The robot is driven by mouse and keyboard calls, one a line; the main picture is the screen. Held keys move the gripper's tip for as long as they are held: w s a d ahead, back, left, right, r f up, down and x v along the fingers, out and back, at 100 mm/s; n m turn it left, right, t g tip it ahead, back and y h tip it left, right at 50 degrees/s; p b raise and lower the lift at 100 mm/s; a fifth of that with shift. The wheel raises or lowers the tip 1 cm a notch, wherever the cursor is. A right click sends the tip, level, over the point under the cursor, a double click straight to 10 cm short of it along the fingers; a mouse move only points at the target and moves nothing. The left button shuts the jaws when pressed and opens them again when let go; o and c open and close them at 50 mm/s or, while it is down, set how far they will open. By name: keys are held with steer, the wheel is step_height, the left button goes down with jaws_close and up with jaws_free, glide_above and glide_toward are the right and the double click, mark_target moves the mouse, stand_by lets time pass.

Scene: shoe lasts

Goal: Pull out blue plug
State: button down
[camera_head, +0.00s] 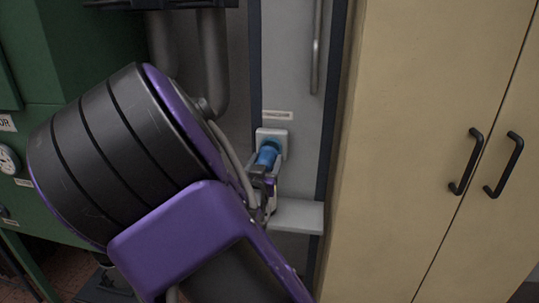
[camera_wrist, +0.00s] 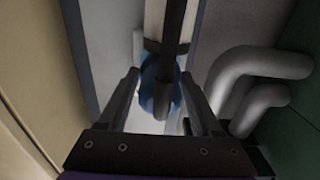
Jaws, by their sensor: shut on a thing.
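The blue plug (camera_head: 267,155) sits at the white wall socket (camera_head: 273,137) below a small label, on the narrow grey panel. It also shows in the wrist view (camera_wrist: 160,88), between the two fingers. My gripper (camera_head: 264,172) is at the plug and shut on it; in the wrist view the fingers (camera_wrist: 158,85) lie on either side of the blue body. A dark cable or bar runs over the plug in the wrist view. I cannot tell whether the plug is fully seated in the socket.
A small light shelf (camera_head: 298,215) juts out just below the socket. A beige cabinet (camera_head: 425,150) with black handles stands close on the right. Grey pipes (camera_head: 213,65) and a green cabinet (camera_head: 85,45) are on the left. A vertical grey handle (camera_head: 316,50) is above.

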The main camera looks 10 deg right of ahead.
steer(key=shift+p+v, duration=0.4)
steer(key=shift+v, duration=0.8)
steer(key=shift+s+a+f, duration=0.1)
steer(key=shift+s+f, duration=0.1)
